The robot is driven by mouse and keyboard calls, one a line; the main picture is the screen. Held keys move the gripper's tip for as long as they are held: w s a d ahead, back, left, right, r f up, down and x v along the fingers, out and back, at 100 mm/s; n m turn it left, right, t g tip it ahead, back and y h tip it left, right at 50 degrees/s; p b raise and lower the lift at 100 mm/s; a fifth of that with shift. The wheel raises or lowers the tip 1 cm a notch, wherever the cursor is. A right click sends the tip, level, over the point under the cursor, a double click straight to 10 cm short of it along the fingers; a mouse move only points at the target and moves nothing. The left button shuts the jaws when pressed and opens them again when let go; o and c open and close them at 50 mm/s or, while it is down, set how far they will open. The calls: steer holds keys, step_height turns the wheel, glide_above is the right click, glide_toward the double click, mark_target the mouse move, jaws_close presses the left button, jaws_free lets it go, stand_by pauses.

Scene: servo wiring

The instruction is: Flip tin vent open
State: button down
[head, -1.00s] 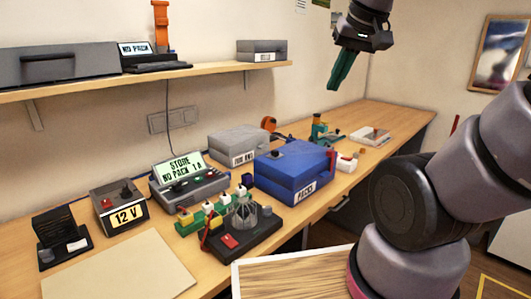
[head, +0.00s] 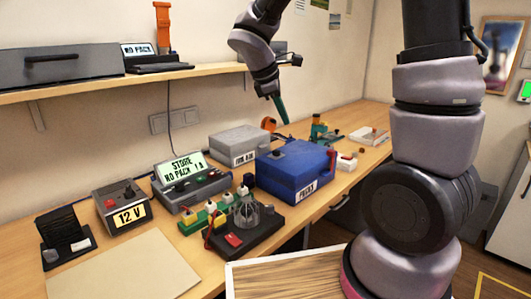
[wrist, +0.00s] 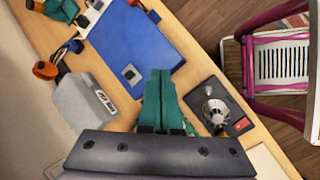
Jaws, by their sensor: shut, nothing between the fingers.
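A blue tin (head: 300,182) with a white label stands on the bench, right of the middle in the head view. Its flat blue top (wrist: 140,40) fills the upper middle of the wrist view. A small grey square fitting with a dark centre, apparently the vent (wrist: 131,73), sits near one edge of the top. It is a small dark spot (head: 279,155) in the head view; whether its flap is up is too small to tell. My gripper (head: 283,119) has green fingers, shut and empty, above and behind the tin. In the wrist view the fingertips (wrist: 161,72) appear beside the vent, apart from it.
A grey box (head: 240,142) stands left of the tin. A dark board with a wire-cage fan (head: 246,216) lies in front, beside several small coloured blocks. A console (head: 186,178) and a 12 V supply (head: 122,206) stand further left. The shelf (head: 130,82) runs above the bench.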

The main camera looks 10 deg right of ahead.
steer(key=w+a+f+n+t+h, duration=0.2)
steer(key=w+a+f+n, duration=0.4)
steer(key=a+f+n, duration=0.3)
steer(key=shift+a+f+n+t, duration=0.25)
steer(key=shift+a+n, duration=0.25)
steer(key=shift+a, duration=0.45)
glide_toward(274, 156)
steer(key=f, duration=0.3)
steer(key=shift+s+a+f, duration=0.25)
steer(key=shift+f, duration=0.15)
steer(key=w+d, duration=0.2)
steer(key=d, duration=0.1)
steer(key=shift+f, duration=0.25)
steer(key=shift+w+d, duration=0.35)
steer(key=w+d, duration=0.1)
steer(key=d, duration=0.1)
steer(key=w+d, duration=0.2)
steer(key=shift+w+d, duration=0.15)
steer(key=shift+d, duration=0.2)
